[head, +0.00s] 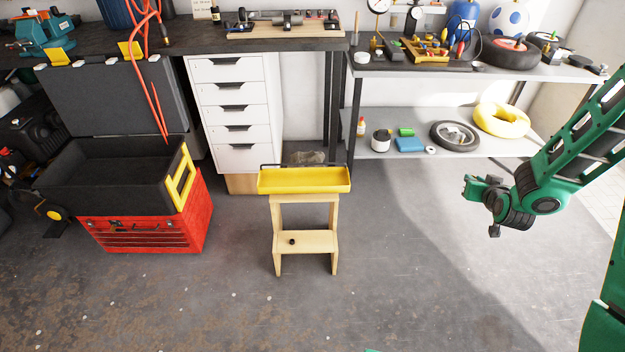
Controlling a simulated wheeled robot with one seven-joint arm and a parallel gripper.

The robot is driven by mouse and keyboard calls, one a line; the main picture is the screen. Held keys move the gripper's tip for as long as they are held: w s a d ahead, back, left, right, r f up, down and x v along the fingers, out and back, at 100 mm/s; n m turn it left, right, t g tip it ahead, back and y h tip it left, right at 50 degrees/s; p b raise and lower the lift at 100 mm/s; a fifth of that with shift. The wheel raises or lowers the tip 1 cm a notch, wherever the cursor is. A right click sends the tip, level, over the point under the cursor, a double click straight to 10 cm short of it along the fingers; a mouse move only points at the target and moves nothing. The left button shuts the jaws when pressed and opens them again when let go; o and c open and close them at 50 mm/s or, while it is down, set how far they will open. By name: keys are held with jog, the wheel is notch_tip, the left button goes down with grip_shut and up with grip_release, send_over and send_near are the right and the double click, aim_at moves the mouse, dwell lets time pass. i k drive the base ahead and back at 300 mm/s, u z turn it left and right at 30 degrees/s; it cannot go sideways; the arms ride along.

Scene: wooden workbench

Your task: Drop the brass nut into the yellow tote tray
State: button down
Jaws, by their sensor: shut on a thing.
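The yellow tote tray (304,187) sits on top of a small wooden step stool (306,222) in the middle of the head view. It is shallow and looks empty. My green gripper (467,187) is held in the air to the right of the tray, well apart from it, pointing left. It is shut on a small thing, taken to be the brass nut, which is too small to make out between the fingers. No brass nut shows clearly anywhere else.
A small dark round thing (291,241) lies on the stool's lower step. A red toolbox (150,222) stands left of the stool. White drawers (232,113) and a loaded grey shelf (390,146) stand behind. The floor between stool and gripper is clear.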

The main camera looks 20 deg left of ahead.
aim_at(307, 184)
jog(key=i, duration=0.95)
jog(key=u, duration=0.1)
